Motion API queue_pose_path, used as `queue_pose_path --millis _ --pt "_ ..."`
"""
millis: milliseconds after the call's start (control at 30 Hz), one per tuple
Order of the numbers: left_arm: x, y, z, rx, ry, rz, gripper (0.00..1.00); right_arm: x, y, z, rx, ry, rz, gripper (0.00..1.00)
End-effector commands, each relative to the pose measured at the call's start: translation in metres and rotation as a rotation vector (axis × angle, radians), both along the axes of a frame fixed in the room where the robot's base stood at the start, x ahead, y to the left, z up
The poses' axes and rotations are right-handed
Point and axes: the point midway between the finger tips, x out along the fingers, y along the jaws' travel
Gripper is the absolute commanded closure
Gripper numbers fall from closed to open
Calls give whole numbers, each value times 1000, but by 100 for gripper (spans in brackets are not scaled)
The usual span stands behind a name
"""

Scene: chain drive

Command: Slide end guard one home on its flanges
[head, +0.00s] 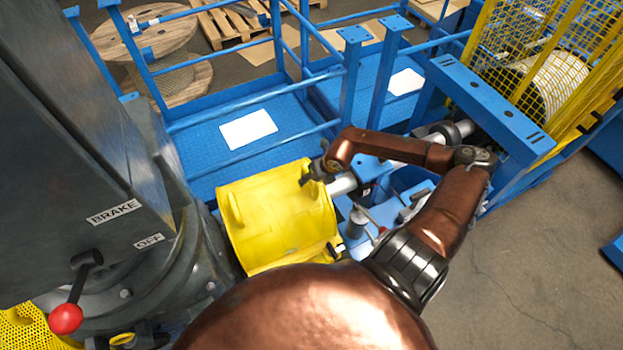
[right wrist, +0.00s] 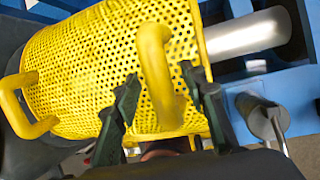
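The yellow end guard (head: 270,222) is a curved cover lying around the shaft line beside the grey machine housing. In the right wrist view the guard (right wrist: 90,75) shows a perforated shell with one handle (right wrist: 157,75) near the middle and another handle (right wrist: 25,108) at the left. My right gripper (head: 316,172) is at the guard's right edge. In the right wrist view its two fingers (right wrist: 163,105) stand apart, one on each side of the middle handle, with gaps showing. The guard's flanges are hidden or too small to tell. My left gripper is not in view.
A bare silver shaft (head: 342,186) runs right from the guard over the blue frame. The grey housing (head: 80,150) with a red-knobbed brake lever (head: 66,318) stands at left. Blue railings (head: 245,100) and a yellow mesh cage (head: 540,50) stand behind.

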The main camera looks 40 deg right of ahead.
Motion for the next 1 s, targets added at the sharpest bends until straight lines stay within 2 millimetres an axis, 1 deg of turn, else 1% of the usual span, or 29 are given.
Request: queue_pose_path --millis 167,267,400,533,800,1000 --pt "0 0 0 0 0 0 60 -7 -3 14 -3 0 0 61" --pt "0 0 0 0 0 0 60 -15 -2 30 -4 2 4 61" --pt "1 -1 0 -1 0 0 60 -29 -5 59 -6 3 3 61" --pt "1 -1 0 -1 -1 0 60 -40 -5 82 -4 4 3 61" --pt "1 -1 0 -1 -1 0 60 -48 -6 103 -1 1 0 61" --pt "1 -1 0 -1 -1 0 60 -50 -5 108 2 0 2 61"
